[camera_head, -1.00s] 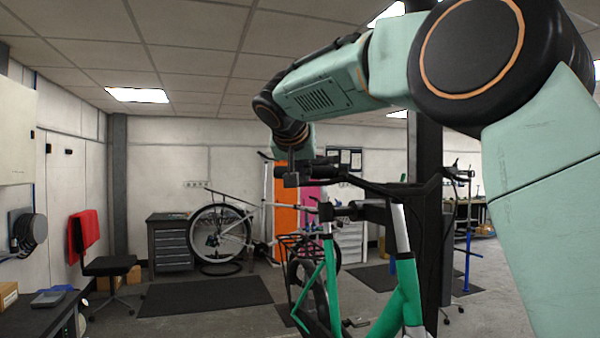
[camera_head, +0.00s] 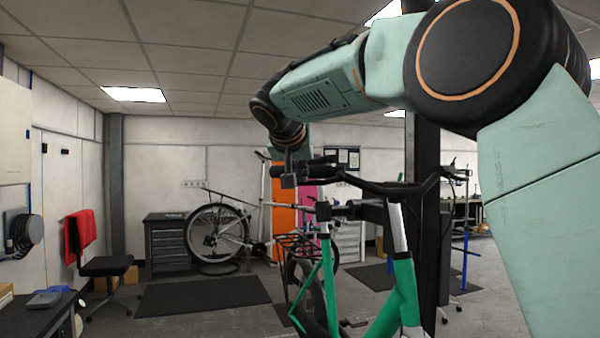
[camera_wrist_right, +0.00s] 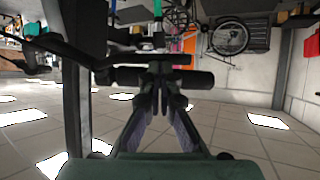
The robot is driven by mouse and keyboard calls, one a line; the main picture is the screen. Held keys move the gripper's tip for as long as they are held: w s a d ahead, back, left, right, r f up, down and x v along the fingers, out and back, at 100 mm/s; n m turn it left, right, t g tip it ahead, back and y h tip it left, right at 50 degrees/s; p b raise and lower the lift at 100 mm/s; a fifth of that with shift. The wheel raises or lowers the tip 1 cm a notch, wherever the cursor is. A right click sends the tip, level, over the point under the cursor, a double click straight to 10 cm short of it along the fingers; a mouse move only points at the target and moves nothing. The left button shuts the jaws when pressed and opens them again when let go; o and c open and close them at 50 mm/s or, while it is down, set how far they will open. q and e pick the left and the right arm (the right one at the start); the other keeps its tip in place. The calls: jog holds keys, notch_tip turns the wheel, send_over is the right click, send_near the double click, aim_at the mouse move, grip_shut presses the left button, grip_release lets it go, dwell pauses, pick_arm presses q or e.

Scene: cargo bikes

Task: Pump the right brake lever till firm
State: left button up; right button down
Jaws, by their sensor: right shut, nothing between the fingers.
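The green bike (camera_head: 405,290) stands at the front with its black handlebar (camera_head: 400,188) running across the middle. My right gripper (camera_head: 290,181) is shut and empty at the left end of the handlebar. In the right wrist view, which is upside down, the closed fingers (camera_wrist_right: 160,96) point at the black grip (camera_wrist_right: 200,79) and overlap it in the picture. A thinner dark bar, apparently the brake lever (camera_wrist_right: 150,59), runs alongside the grip. I cannot tell whether the fingers touch the lever or the grip. My left gripper is not in view.
A white bike (camera_head: 225,230) stands at the back by a grey drawer cabinet (camera_head: 170,245). A black chair (camera_head: 108,265) and a dark bench (camera_head: 40,315) are at the left. A dark post (camera_head: 428,240) rises behind the handlebar. A floor mat (camera_head: 200,296) lies clear.

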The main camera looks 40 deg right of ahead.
jog(key=shift+s+a+r, duration=0.1)
jog(key=shift+a, duration=0.15)
jog(key=shift+d, duration=0.2)
dwell(0.3)
jog(key=shift+w+d+r+p, duration=0.2)
jog(key=shift+w+d+p, duration=0.2)
jog(key=shift+w+p, duration=0.35)
